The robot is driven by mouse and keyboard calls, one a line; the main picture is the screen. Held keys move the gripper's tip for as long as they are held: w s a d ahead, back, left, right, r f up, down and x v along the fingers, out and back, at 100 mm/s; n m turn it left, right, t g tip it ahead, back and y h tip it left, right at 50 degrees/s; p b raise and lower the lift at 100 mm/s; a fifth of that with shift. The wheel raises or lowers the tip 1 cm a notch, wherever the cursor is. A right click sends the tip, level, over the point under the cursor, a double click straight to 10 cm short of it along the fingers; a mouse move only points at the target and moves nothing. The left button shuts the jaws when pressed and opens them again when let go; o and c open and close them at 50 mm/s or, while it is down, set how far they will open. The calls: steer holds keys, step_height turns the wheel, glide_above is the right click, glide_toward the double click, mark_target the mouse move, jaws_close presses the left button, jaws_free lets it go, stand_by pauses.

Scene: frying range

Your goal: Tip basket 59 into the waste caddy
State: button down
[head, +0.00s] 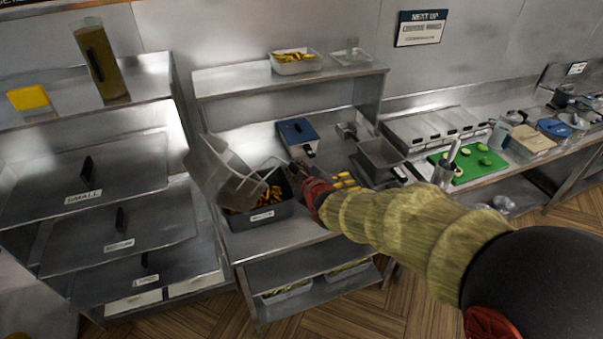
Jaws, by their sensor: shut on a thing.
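A grey-beige basket (228,172) hangs steeply tilted in the head view, over the left part of a dark waste caddy (283,217). No number can be read on the basket. My gripper (293,172) is at the basket's right side and shut on it; the fingertips are small and partly hidden. Orange-yellow fried pieces (268,197) show in the caddy, below the basket's lower right edge. The basket hides the caddy's left part, and I cannot see whether pieces are still in the basket.
A blue-topped container (297,131) and a grey bin (380,155) stand behind on the steel counter. A tray of yellow fries (296,62) sits on the shelf above. A green board (468,163) with cut vegetables lies at the right.

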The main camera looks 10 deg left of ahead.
steer(key=s+a+r+n+p, duration=0.1)
steer(key=p, duration=0.2)
steer(key=shift+s+r+t, duration=0.25)
steer(key=shift+r+t, duration=0.1)
steer(key=shift+t, duration=0.05)
steer(key=s+a+r+n+t+p, duration=0.1)
steer(key=s+a+r+n+t, duration=0.2)
steer(key=s+a+n, duration=0.3)
steer(key=shift+s+a+t+h+p, duration=0.2)
steer(key=shift+s+t+h+p, duration=0.1)
steer(key=shift+s+t, duration=0.4)
